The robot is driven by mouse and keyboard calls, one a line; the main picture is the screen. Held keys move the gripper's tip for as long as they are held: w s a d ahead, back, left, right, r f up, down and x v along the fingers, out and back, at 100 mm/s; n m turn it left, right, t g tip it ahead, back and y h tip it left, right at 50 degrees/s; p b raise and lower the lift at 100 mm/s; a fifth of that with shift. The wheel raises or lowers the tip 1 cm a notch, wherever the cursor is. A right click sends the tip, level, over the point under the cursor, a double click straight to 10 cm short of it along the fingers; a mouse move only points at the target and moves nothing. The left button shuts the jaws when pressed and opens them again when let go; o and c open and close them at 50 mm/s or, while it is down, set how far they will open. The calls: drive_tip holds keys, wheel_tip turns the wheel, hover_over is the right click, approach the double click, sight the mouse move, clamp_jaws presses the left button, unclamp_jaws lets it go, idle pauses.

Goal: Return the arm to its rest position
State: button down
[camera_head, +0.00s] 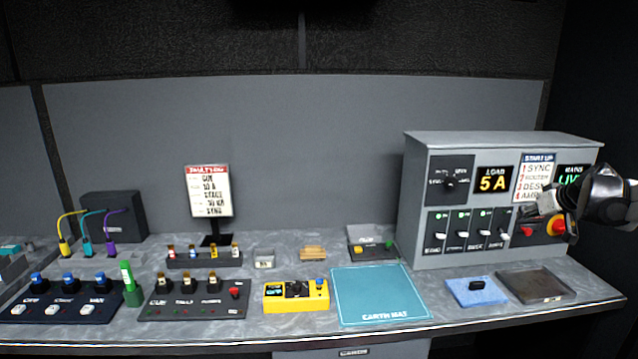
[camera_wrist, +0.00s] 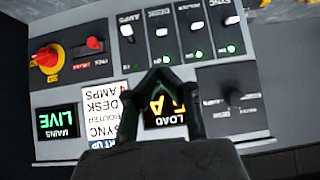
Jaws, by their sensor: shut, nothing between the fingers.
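My gripper (camera_head: 552,200) is at the right in the head view, in front of the grey power panel (camera_head: 415,200). Its fingers are shut with nothing between them. In the wrist view my gripper (camera_wrist: 165,78) shows dark closed fingers over the panel front, which appears upside down. The panel has a red knob on a yellow ring (camera_wrist: 46,60), a smaller red switch (camera_wrist: 94,44), a row of white switches with green lights (camera_wrist: 196,28), a "LOAD" display (camera_wrist: 160,112) and a green "LIVE" display (camera_wrist: 57,121). Whether the fingers touch the panel cannot be told.
The grey bench holds a teal earth mat (camera_head: 378,292), a yellow meter (camera_head: 296,295), a blue pad (camera_head: 468,291), a dark tray (camera_head: 540,285), and switch boxes (camera_head: 195,302) at the left. A sign stand (camera_head: 209,192) stands at the back. The space above the bench's middle is free.

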drive_tip(key=s+a+r+g, duration=0.1)
drive_tip(key=s+a, duration=0.4)
drive_tip(key=a, duration=0.5)
drive_tip(key=s+a+r, duration=0.2)
drive_tip(key=s+a, duration=0.2)
drive_tip(key=a, duration=0.6)
drive_tip(key=s+a+r+g, duration=0.1)
drive_tip(key=s+a, duration=0.4)
drive_tip(key=a, duration=0.6)
drive_tip(key=s+a+f, duration=0.4)
drive_tip(key=s+a, duration=0.2)
drive_tip(key=s, duration=0.5)
drive_tip(key=s+a+f, duration=0.5)
drive_tip(key=s+a, duration=0.2)
drive_tip(key=s, duration=0.3)
drive_tip(key=shift+s+a+g, duration=0.3)
drive_tip(key=shift+s, duration=0.05)
drive_tip(key=c, duration=2.4)
unclamp_jaws()
